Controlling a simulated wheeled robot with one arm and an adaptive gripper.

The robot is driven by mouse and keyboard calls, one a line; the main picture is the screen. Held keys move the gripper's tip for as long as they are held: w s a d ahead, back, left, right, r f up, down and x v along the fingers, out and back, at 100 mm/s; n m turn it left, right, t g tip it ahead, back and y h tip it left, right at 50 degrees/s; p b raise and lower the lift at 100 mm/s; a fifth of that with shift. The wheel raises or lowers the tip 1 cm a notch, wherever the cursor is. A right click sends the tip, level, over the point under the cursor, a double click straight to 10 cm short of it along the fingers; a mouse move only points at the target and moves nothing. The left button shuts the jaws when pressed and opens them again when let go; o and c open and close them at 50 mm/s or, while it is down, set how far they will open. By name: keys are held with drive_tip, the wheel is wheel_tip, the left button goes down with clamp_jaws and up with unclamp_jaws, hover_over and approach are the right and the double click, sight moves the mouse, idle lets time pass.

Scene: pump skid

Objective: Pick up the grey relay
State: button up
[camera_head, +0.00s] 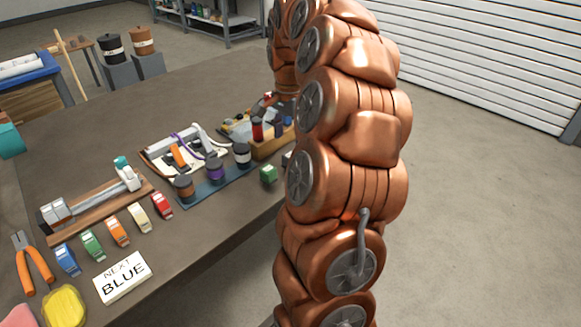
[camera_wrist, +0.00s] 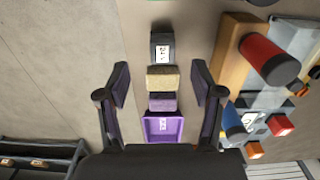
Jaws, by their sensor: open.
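A dark grey block with a white printed label, which looks like the grey relay (camera_wrist: 161,47), lies on the tabletop in the upper middle of the wrist view. My gripper (camera_wrist: 160,84) is open and empty, its two fingers spread to the left and right. The grey block appears between and just beyond the fingertips, apart from both. A tan block (camera_wrist: 162,78), a purple block (camera_wrist: 162,103) and a purple tray-like piece (camera_wrist: 165,128) line up below it, between the fingers. In the head view my arm hides the gripper, and the grey block cannot be made out.
A wooden block (camera_wrist: 233,50) and a red cylinder (camera_wrist: 268,58) stand close to the right finger. The table edge runs along the left, with floor beyond. A green block (camera_head: 269,174) and jars on a blue strip (camera_head: 213,190) are near my arm.

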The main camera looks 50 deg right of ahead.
sight(290, 154)
drive_tip(key=shift+d+f, duration=0.3)
drive_tip(key=shift+f, duration=1.05)
drive_tip(key=shift+w+f+p, duration=0.15)
drive_tip(key=shift+f+p, duration=0.35)
drive_tip(key=shift+f, duration=2.2)
drive_tip(key=c, duration=1.1)
drive_tip(key=shift+r, duration=0.15)
